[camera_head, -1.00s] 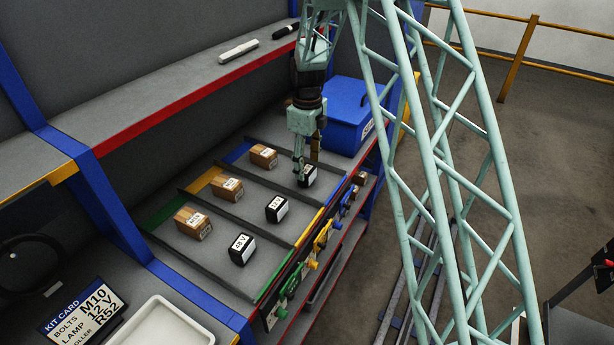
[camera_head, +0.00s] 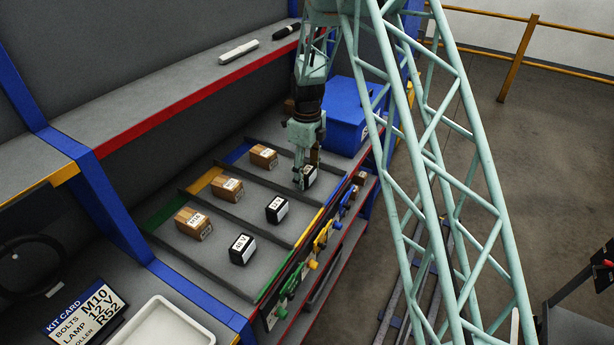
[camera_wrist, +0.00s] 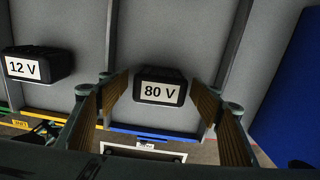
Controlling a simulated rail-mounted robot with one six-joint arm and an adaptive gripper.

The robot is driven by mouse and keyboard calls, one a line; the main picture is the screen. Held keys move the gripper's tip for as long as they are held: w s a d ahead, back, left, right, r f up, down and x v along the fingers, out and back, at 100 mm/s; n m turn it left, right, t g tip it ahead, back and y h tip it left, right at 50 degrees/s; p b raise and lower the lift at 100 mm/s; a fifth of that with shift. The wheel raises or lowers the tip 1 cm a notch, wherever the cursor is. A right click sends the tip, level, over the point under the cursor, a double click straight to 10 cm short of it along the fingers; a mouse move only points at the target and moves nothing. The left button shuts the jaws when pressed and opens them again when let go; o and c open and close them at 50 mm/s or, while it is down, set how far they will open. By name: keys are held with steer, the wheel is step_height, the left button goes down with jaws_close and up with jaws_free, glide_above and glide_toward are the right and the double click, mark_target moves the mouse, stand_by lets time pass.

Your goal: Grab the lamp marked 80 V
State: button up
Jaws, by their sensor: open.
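The lamp marked 80 V (camera_wrist: 160,92) is a small black block with a white label. It sits in the lane with the blue front edge, and in the wrist view it lies between my open fingers. My gripper (camera_wrist: 166,105) is open, with one finger to each side of the lamp; I cannot tell whether either touches it. In the head view my gripper (camera_head: 307,172) is down at the same lamp (camera_head: 309,178), partly covering it. The lamp marked 12 V (camera_wrist: 38,66) stands in the neighbouring lane, also seen in the head view (camera_head: 277,209).
Another black lamp (camera_head: 243,249) stands in the green lane. Brown boxes (camera_head: 263,157) sit behind the lamps. Low dividers (camera_head: 243,214) separate the lanes. A blue bin (camera_head: 347,118) stands close right of my gripper. A white tray (camera_head: 208,336) and kit card (camera_head: 86,310) are at the front left.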

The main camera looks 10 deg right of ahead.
steer(key=shift+f, duration=0.65)
steer(key=shift+c, duration=0.9)
steer(key=c, duration=0.9)
steer(key=shift+r, duration=0.1)
steer(key=shift+r, duration=1.7)
steer(key=s+a, duration=0.1)
steer(key=s, duration=0.4)
steer(key=s+a+r+b, duration=0.1)
steer(key=s+a, duration=0.1)
steer(key=s, duration=0.3)
steer(key=s+a+b, duration=0.1)
steer(key=s+a, duration=0.1)
steer(key=s, duration=0.3)
steer(key=shift+a+r, duration=0.15)
steer(key=shift+r, duration=0.1)
